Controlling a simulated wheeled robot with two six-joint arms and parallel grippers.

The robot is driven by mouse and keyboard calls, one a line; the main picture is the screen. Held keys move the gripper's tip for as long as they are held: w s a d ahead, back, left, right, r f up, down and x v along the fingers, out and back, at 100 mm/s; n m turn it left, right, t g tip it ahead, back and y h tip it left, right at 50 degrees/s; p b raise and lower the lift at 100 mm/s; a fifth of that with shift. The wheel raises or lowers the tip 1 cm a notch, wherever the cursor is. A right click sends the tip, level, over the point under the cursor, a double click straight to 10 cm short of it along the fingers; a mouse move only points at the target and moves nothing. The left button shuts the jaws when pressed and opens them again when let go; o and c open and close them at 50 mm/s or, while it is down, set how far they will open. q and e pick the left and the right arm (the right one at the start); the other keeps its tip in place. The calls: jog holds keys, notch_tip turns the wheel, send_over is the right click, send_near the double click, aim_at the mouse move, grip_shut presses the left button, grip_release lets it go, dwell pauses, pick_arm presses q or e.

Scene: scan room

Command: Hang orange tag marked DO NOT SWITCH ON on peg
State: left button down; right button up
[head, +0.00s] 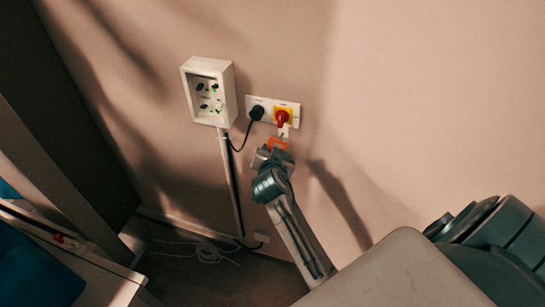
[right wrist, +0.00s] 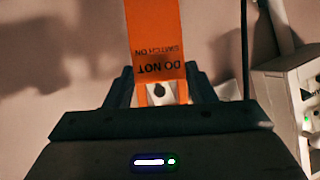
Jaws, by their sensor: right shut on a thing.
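The orange tag (head: 278,143) is in my right gripper (head: 271,153), close to the wall just below the red and yellow switch (head: 282,116). In the right wrist view the tag (right wrist: 155,40) stands between the two fingers (right wrist: 163,88), its DO NOT SWITCH ON print upside down. The right gripper is shut on it. A small pale piece (head: 284,131) shows under the switch, just above the tag; I cannot tell whether it is the peg, or whether the tag touches it. My left gripper is not in view.
A black plug (head: 256,113) sits in the white wall plate left of the switch, its cable running down. A white open-fronted box (head: 209,92) is mounted further left, above a vertical conduit (head: 231,180). Loose white cable (head: 207,252) lies on the floor. The wall to the right is bare.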

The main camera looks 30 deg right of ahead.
jog(key=shift+w+d+f+b, duration=0.25)
jog(key=shift+w+d, duration=0.4)
jog(key=shift+d, duration=0.15)
jog(key=shift+w+d+f+b, duration=0.2)
jog(key=shift+w+d+b, duration=0.05)
jog(key=shift+w+d, duration=0.45)
jog(key=o, duration=1.5)
jog(key=shift+s, duration=0.1)
jog(key=b+v, duration=0.3)
jog(key=v, duration=0.7)
jog(key=shift+s+a+r+b, duration=0.1)
jog(key=shift+s+a+b, duration=0.05)
jog(key=shift+s+b, duration=0.15)
